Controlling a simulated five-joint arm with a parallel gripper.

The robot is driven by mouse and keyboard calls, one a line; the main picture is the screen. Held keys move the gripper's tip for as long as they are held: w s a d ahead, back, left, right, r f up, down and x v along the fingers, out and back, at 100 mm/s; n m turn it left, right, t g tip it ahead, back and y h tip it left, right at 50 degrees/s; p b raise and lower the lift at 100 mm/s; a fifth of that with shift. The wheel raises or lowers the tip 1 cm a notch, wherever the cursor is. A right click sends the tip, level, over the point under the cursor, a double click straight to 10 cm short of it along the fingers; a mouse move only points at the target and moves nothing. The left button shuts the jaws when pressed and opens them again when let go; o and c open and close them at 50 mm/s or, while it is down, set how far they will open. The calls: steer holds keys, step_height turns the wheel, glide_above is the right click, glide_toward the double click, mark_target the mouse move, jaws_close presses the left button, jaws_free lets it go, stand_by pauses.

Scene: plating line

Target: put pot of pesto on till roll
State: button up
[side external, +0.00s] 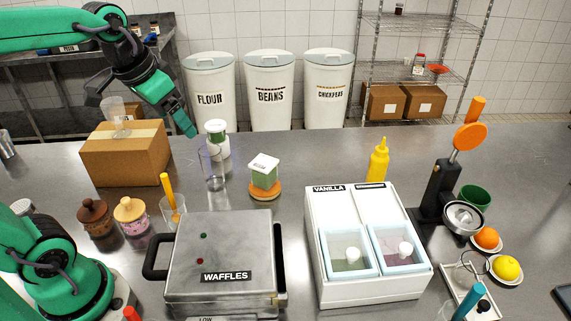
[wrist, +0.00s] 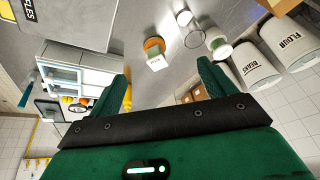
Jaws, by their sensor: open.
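A small round pot with a white lid and a green band, apparently the pot of pesto (side external: 217,127), stands upright on a white cylinder that looks like the till roll (side external: 219,150). In the wrist view the pot (wrist: 219,46) and the roll (wrist: 194,38) show beyond the right finger. My gripper (side external: 189,130) is open and empty, up and to the left of the pot in the side view and apart from it. Its spread fingers (wrist: 163,75) frame the lower part of the wrist view. Small lettering on the pot is unreadable.
A square green tub with a white lid (side external: 264,172) sits on an orange disc (side external: 265,195). A clear glass (side external: 211,172) stands close left of the roll. A cardboard box (side external: 124,158), waffle maker (side external: 224,262) and white ice-cream unit (side external: 318,270) surround this area.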

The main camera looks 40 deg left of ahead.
steer(key=s+d+f+t, duration=0.1)
steer(key=s+d+f, duration=0.1)
steer(key=s, duration=0.4)
steer(key=shift+s+d+f+n, duration=0.25)
steer(key=shift+s+f+n, duration=0.15)
steer(key=shift+f, duration=0.5)
